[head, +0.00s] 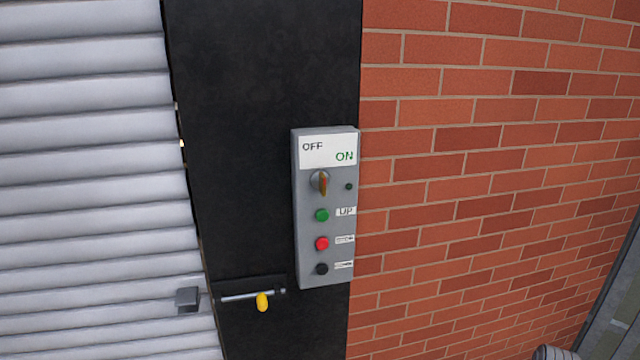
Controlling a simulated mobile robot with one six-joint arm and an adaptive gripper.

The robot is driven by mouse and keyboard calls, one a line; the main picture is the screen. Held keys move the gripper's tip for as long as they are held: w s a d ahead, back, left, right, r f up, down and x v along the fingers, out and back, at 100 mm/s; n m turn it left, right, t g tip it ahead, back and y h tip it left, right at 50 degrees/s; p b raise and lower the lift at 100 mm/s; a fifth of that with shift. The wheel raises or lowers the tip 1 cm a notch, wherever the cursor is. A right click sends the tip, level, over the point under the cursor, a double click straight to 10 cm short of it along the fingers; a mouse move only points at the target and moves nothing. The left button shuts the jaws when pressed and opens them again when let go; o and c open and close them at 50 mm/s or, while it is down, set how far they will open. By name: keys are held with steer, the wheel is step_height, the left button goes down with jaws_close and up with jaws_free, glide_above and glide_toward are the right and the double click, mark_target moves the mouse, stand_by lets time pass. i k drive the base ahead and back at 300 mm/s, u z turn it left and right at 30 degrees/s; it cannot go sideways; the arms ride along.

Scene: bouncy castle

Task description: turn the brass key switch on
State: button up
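The brass key switch (321,182) is on the grey control box (307,228), just below the white label plate (327,150). The plate reads OFF at its left and ON in green at its right. The brass key stands close to upright in its round grey collar; it is too small to tell exactly which word it points to. A small dark green lamp (348,186) to its right looks unlit. My gripper is not in view, and nothing touches the key.
Below the key are a green UP button (321,215), a red button (321,243) and a black button (321,269). A bolt with a yellow handle (262,302) sits lower left, beside the grey roller shutter (85,180). Brick wall (490,140) is to the right.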

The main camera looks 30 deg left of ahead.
mark_target(319, 179)
steer(key=k, duration=2)
steer(key=u, duration=0.8)
steer(key=i, duration=1)
